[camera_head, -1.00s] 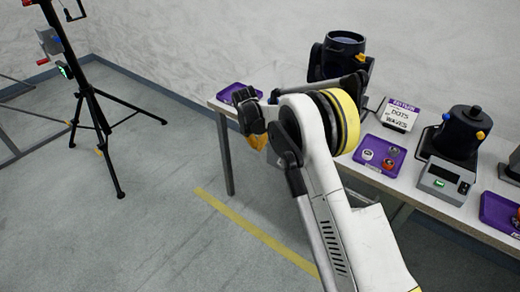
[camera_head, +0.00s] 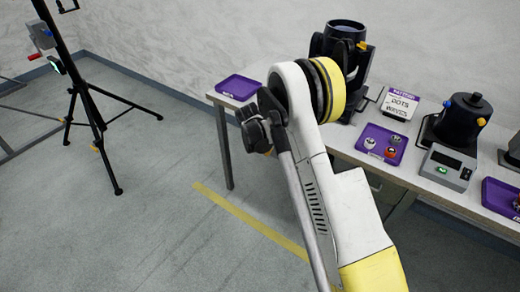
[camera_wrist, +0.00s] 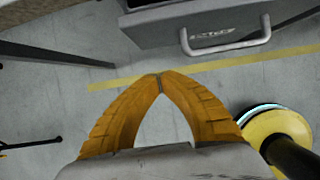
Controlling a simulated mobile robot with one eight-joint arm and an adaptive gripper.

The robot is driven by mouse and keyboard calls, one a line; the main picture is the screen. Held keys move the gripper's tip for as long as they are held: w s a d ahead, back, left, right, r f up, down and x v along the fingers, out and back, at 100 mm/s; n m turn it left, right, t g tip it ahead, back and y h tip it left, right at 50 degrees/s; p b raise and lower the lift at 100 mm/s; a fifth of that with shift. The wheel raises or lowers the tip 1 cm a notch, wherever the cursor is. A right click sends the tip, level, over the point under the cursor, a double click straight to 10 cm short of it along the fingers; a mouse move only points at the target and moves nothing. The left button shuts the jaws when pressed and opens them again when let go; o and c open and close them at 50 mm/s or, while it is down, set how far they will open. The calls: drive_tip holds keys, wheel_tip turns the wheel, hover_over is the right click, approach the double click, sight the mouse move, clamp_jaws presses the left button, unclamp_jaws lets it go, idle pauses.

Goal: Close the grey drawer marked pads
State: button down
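The grey drawer (camera_wrist: 185,22) shows at the top of the wrist view. It has a pale bar handle (camera_wrist: 228,42) on its front and a label (camera_wrist: 212,34) too blurred to read. A bit of its top opening shows at the upper edge, so it seems pulled out, but how far I cannot tell. My gripper (camera_wrist: 160,80) has orange fingers whose tips meet, with nothing between them. In the picture it is below and left of the handle, apart from it.
A white table (camera_head: 412,174) carries purple trays (camera_head: 238,87), stage lamps (camera_head: 463,119), a sign (camera_head: 400,104) and a grey device (camera_head: 447,168). A black tripod stand (camera_head: 78,90) is at the left. The floor with a yellow line (camera_head: 250,222) is clear left of the table.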

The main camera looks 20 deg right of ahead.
drive_tip(key=shift+w+d+f+b, duration=0.35)
drive_tip(key=shift+w+d, duration=0.15)
drive_tip(key=shift+d, duration=0.1)
drive_tip(key=shift+w+d+f+b, duration=0.3)
drive_tip(key=shift+w+d+b, duration=0.15)
drive_tip(key=shift+d, duration=0.2)
drive_tip(key=shift+w+d+f+b, duration=0.3)
drive_tip(key=shift+w+d+f, duration=0.05)
drive_tip(key=shift+w+d, duration=0.25)
drive_tip(key=w+d, duration=0.1)
drive_tip(key=d, duration=0.1)
drive_tip(key=w+d, duration=0.2)
drive_tip(key=shift+w+d, duration=0.2)
drive_tip(key=shift+d, duration=0.05)
drive_tip(key=shift+a, duration=0.1)
